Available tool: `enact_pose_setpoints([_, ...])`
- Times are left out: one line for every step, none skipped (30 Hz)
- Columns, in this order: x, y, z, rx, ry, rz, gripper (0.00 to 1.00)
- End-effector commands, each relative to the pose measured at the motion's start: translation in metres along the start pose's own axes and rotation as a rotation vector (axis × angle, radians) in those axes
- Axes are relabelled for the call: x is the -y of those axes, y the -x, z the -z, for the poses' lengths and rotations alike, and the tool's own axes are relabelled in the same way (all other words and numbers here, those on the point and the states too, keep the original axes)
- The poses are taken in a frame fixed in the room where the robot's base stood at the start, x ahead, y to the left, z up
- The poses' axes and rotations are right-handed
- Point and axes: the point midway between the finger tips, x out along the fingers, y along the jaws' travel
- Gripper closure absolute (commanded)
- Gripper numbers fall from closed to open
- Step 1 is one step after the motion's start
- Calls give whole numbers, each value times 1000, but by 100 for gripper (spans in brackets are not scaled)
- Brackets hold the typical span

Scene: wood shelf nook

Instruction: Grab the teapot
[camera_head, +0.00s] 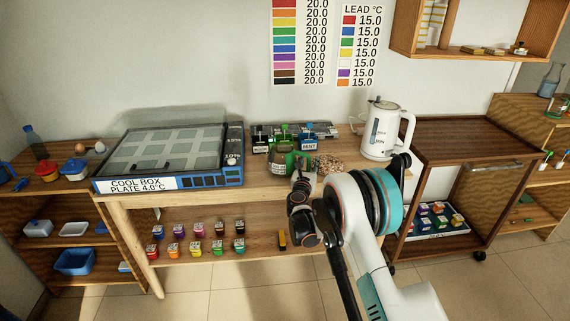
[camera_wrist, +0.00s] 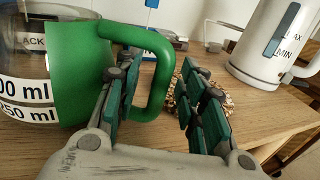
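The teapot (camera_head: 280,162) stands on the wooden table, a clear vessel with a green band, ml markings and a green loop handle. In the wrist view the teapot (camera_wrist: 78,75) fills the left side, with its handle (camera_wrist: 160,75) toward the middle. My gripper (camera_wrist: 157,72) is open. Its left finger is at the handle's opening, between body and outer bar; its right finger is beyond the outer bar. Whether either finger touches the handle I cannot tell. In the head view my gripper (camera_head: 302,180) is just right of the teapot, partly hidden by my arm.
A white kettle (camera_head: 381,130) stands to the right, with a pile of small brown bits (camera_head: 328,162) between. A labelled rack (camera_head: 270,140) is behind the teapot. A cool box (camera_head: 170,160) takes up the table's left. A dark wooden cart (camera_head: 455,140) stands right.

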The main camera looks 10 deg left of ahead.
Motion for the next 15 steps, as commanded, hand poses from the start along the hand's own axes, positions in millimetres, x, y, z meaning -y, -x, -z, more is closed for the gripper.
enact_pose_setpoints([0, 0, 0, 0, 0, 0, 74])
enact_pose_setpoints([0, 0, 0, 0, 0, 0, 81])
enact_pose_setpoints([0, 0, 0, 0, 0, 0, 90])
enact_pose_setpoints([0, 0, 0, 0, 0, 0, 97])
enact_pose_setpoints([0, 0, 0, 0, 0, 0, 100])
enact_pose_setpoints([0, 0, 0, 0, 0, 0, 100])
enact_pose_setpoints([0, 0, 0, 0, 0, 0, 100])
enact_pose_setpoints([0, 0, 0, 0, 0, 0, 100])
enact_pose_setpoints([0, 0, 0, 0, -1, 0, 100])
enact_pose_setpoints([0, 0, 0, 0, -1, 0, 100])
enact_pose_setpoints([0, 0, 0, 0, -1, 0, 100])
enact_pose_setpoints([0, 0, 0, 0, -1, 0, 100])
enact_pose_setpoints([0, 0, 0, 0, -1, 0, 100])
enact_pose_setpoints([0, 0, 0, 0, -1, 0, 100])
enact_pose_setpoints([0, 0, -1, 0, -1, 0, 100])
